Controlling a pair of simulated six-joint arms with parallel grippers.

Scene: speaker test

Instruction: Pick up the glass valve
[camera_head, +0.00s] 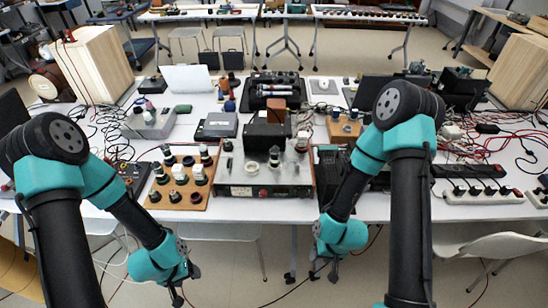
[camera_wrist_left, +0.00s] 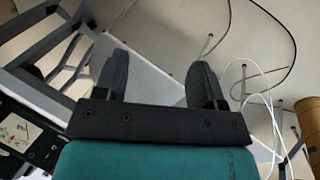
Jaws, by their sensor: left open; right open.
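Several small valve-like pieces stand upright on a wooden board (camera_head: 160,203) at the left of the table. They include a dark-and-pale valve (camera_head: 206,156) at the back right of the board and others with white parts. Similar dark valves (camera_head: 274,156) stand on the grey amplifier chassis (camera_head: 238,178) in the middle. I cannot tell which is glass. My left gripper (camera_head: 182,286) hangs low in front of the table, below the board; in the left wrist view its open fingers (camera_wrist_left: 159,82) hold nothing. My right gripper (camera_head: 325,268) is open, below the table's front edge.
A black device (camera_head: 272,92) stands behind the chassis. Cables tangle at the left and right, with a white power strip (camera_head: 484,192) at the front right. A wooden cabinet (camera_head: 93,64) stands at the left. Floor and chairs lie below the table edge.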

